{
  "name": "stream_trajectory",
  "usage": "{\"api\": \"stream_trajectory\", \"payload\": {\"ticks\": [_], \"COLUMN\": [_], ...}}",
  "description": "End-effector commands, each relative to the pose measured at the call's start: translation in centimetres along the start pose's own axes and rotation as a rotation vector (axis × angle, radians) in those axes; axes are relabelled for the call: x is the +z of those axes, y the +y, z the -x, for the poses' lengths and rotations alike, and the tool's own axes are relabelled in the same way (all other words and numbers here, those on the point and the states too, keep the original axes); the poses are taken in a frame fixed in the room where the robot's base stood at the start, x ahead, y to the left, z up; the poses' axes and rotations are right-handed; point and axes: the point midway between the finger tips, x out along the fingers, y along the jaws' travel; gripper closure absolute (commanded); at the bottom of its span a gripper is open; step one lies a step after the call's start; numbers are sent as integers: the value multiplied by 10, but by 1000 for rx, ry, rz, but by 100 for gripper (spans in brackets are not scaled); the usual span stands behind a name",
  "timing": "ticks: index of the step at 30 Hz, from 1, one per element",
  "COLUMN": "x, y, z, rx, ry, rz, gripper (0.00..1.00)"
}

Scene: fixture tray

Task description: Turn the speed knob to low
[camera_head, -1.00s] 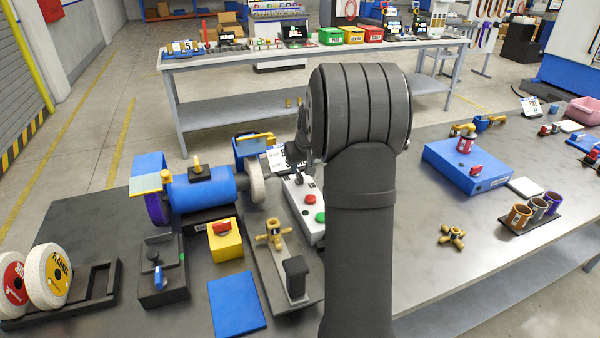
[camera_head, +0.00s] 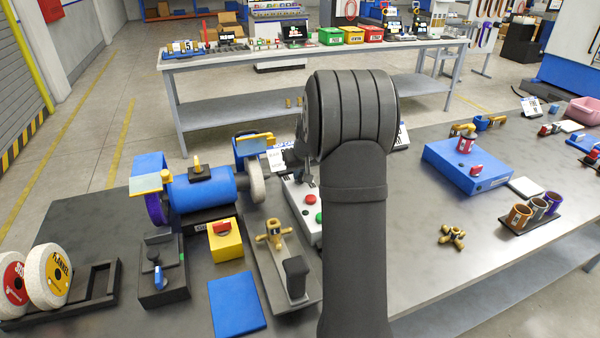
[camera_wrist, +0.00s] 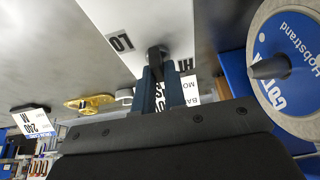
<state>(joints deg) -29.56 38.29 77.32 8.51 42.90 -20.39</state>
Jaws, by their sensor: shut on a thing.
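The speed knob (camera_wrist: 156,55) is dark and stands on a pale control box (camera_wrist: 125,15), between the printed marks LO (camera_wrist: 120,42) and HI (camera_wrist: 185,65). In the wrist view my gripper (camera_wrist: 154,72) has its blue fingers shut on the knob. The fingers hide part of it, and I cannot tell exactly where it points. In the head view the control box (camera_head: 292,190) has a green and a red button on its front. My arm hides its right part, and the knob is mostly hidden by my gripper.
The blue bench grinder (camera_head: 205,190) stands left of the box, with a pale wheel (camera_head: 257,183) close to it. A fixture with a brass star handle (camera_head: 274,233) and black block lies in front. The table (camera_head: 410,230) right of my arm has free room.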

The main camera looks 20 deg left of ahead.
Motion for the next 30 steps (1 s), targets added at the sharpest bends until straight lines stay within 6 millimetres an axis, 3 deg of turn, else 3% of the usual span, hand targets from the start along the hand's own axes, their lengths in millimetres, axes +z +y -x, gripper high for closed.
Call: {"api": "stream_trajectory", "payload": {"ticks": [8, 30], "x": [0, -1], "y": [-1, -4], "z": [0, 0], "rx": [32, 224], "ry": [-1, -1], "rz": [-77, -538], "gripper": [100, 100]}}
